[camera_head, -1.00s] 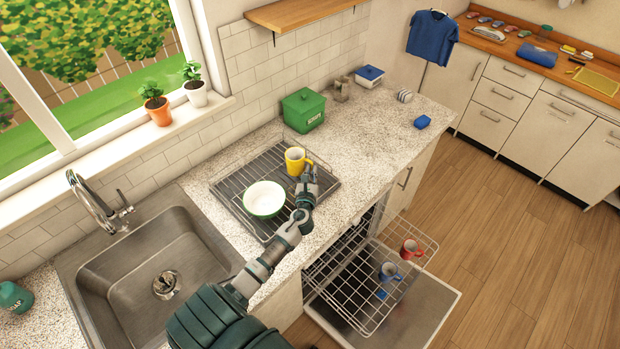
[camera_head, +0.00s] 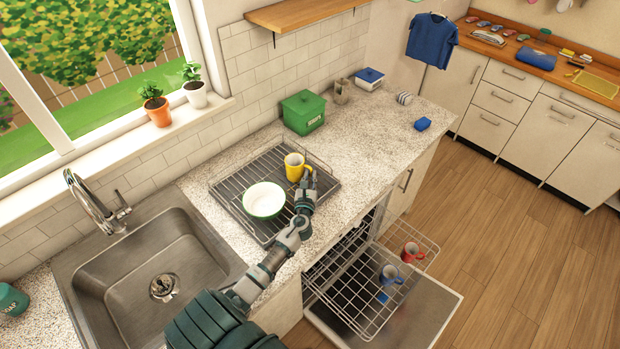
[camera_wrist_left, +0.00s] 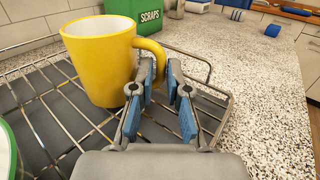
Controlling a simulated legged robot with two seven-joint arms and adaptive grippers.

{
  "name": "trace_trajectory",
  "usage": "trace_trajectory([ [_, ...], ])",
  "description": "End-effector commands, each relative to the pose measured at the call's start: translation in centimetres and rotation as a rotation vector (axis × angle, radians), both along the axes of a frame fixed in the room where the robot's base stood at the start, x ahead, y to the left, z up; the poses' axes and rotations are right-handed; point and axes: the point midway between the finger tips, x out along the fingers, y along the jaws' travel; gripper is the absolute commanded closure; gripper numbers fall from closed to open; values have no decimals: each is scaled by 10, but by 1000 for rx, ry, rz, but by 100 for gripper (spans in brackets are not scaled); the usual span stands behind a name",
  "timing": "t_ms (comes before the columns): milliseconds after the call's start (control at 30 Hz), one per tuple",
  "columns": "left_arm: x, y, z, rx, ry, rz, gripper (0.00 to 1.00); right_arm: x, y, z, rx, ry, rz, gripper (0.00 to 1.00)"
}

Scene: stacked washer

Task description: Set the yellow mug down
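The yellow mug (camera_head: 294,166) is upright at the right part of the wire dish rack (camera_head: 233,208), beside the white and green bowl (camera_head: 264,200). In the left wrist view the mug (camera_wrist_left: 98,62) stands over the rack wires, and its handle points toward my left gripper (camera_wrist_left: 161,75). The two blue-padded fingers are close together at the handle, which runs between their tips. The left finger hides the lower handle. In the head view my left gripper (camera_head: 307,182) is at the mug's right side. The exact contact under the mug is hard to see. My right gripper is not in view.
A green scraps box (camera_head: 303,112) stands behind the rack. The sink (camera_head: 155,265) is at the left. The open dishwasher rack (camera_head: 365,290) below holds a red mug (camera_head: 410,251) and a blue mug (camera_head: 389,274). The counter right of the rack is mostly clear.

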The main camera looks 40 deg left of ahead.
Motion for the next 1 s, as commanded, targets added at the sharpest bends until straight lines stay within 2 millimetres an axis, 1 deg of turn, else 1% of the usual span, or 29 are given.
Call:
trace_trajectory([
  [33, -4, -6, -19, -15, 28, -7, 67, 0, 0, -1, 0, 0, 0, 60],
  [67, -4, -7, -20, -17, 28, -7, 65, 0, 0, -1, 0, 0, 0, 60],
  [133, -4, -7, -20, -18, 29, -8, 65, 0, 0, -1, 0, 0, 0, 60],
  [367, -4, -7, -19, -21, 28, -7, 65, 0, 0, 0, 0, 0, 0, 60],
  [467, -4, -8, -9, -21, 27, -7, 65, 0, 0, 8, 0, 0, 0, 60],
  [500, -4, -8, -3, -21, 27, -7, 65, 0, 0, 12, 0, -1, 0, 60],
  [567, -15, -15, -8, -19, 29, -9, 65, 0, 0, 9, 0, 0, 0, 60],
  [800, -64, -44, -6, -17, 26, -6, 65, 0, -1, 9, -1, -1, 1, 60],
  [900, -81, -54, -3, -16, 23, -5, 65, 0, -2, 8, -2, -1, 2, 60],
  [1000, -93, -61, -2, -13, 20, -4, 65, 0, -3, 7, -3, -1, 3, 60],
])
